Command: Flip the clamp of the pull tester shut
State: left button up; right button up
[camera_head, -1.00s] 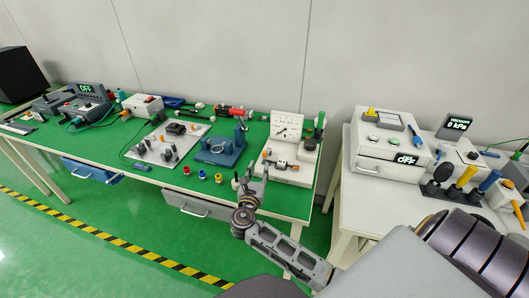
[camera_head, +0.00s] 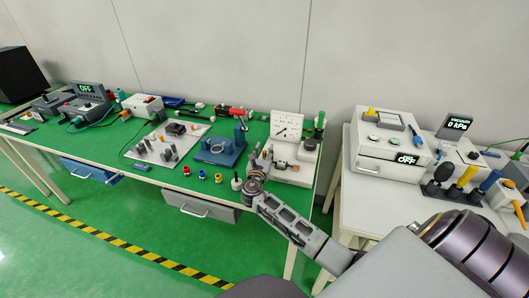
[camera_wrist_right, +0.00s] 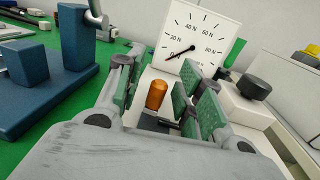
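The pull tester (camera_head: 288,128) is a white stand with a round dial, at the right end of the green bench. In the right wrist view its dial (camera_wrist_right: 196,40) is marked in N, with the needle near 0. An orange cylindrical grip (camera_wrist_right: 156,95), seemingly part of the clamp, stands up below the dial. It appears small in the head view (camera_head: 281,163). My right gripper (camera_head: 262,157) is at the tester's front left side. Its green-padded fingers are apart, and the orange grip shows between them; I see no contact. The clamp's lower part is partly hidden. My left gripper is out of view.
A blue fixture (camera_head: 219,148) stands left of the tester, close to my right gripper. Small coloured pieces (camera_head: 202,176) lie along the bench front. A green-topped black post (camera_head: 320,122) rises at the tester's right. A white table (camera_head: 374,200) stands further right.

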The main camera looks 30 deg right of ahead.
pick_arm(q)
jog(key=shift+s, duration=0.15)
pick_arm(e)
grip_shut()
jog(key=shift+d, duration=0.1)
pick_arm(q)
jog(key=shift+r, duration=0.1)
pick_arm(e)
jog(key=shift+p, duration=0.3)
jog(key=shift+s+d+r+n+t+y+p, duration=0.1)
jog(key=shift+s+d+n+t+y+p, duration=0.05)
jog(key=shift+n+t+y+p, duration=0.35)
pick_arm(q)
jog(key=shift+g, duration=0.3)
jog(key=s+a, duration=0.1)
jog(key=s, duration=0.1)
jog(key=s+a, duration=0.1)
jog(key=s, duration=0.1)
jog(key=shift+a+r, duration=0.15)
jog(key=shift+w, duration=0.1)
pick_arm(e)
grip_release()
